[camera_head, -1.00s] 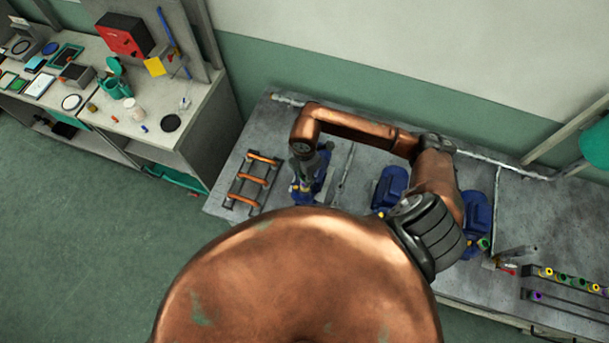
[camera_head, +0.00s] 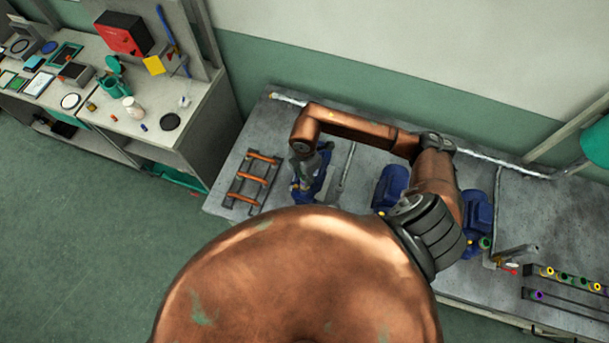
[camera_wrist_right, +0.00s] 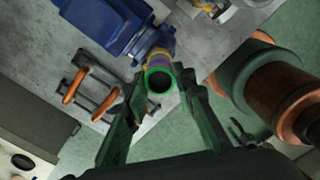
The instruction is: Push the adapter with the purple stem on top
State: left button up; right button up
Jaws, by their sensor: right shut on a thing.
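In the right wrist view, an adapter (camera_wrist_right: 159,70) with a green open ring, a yellow band and a purple part at its side sits at the end of a blue pump (camera_wrist_right: 112,24). My right gripper (camera_wrist_right: 162,86) is shut on this adapter, one finger on each side of the green ring. In the head view, my right arm reaches over the bench to the leftmost blue pump (camera_head: 320,180). The right gripper (camera_head: 301,185) is small there and the adapter is hard to make out. How far the adapter sits on the pump is unclear. My left gripper is out of view.
A rack with orange bars (camera_head: 254,180) lies left of the pump. Two more blue pumps (camera_head: 390,186) (camera_head: 478,218) stand to the right, partly behind my arm. A holder with coloured adapters (camera_head: 568,281) is at far right. A cluttered side bench (camera_head: 205,118) stands left.

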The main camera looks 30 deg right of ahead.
jog(key=shift+f, duration=0.1)
jog(key=o, duration=1.1)
jog(key=shift+r+p, duration=2.1)
jog(key=shift+r, duration=1)
jog(key=shift+r, duration=0.15)
notch_tip(320, 180, up, 12)
jog(key=shift+f, duration=0.2)
